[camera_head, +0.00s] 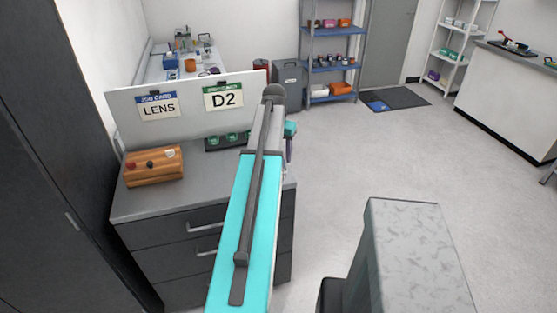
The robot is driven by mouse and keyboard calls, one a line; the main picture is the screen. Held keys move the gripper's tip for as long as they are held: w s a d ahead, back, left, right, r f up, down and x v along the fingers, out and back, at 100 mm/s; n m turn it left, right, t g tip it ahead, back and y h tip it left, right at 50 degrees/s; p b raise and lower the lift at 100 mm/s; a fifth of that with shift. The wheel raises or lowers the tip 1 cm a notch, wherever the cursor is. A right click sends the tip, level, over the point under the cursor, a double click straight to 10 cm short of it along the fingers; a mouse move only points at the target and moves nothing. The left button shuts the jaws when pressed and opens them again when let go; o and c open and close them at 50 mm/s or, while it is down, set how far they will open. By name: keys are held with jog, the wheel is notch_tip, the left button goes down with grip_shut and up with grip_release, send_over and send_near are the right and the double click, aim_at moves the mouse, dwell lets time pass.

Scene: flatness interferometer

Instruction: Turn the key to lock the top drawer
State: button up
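A dark grey drawer cabinet (140,262) stands under a grey worktop at the left. Its top drawer (160,233) looks closed, with a pale bar handle (205,228) on its front. Another drawer (170,262) with a similar handle lies below it. My own cyan and grey arm crosses in front of the right part of the cabinet and hides it. No key or lock can be made out. My gripper's fingers cannot be seen; the far end of my arm, with small teal and purple parts, is near the worktop's right edge.
On the worktop are a wooden block (153,167) with coloured knobs and a dark tray (226,141) with teal items. A white panel (187,113) with LENS and D2 cards rises behind. A tall dark cabinet (50,140) is at the left. Open floor (390,150) lies right.

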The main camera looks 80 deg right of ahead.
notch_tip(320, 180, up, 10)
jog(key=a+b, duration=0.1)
jog(key=b, duration=0.1)
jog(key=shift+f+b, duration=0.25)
jog(key=shift+b, duration=0.05)
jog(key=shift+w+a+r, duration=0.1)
dwell(0.9)
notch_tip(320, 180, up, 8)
jog(key=p, duration=0.5)
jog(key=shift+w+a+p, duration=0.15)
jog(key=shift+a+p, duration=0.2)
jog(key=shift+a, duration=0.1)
dwell(0.3)
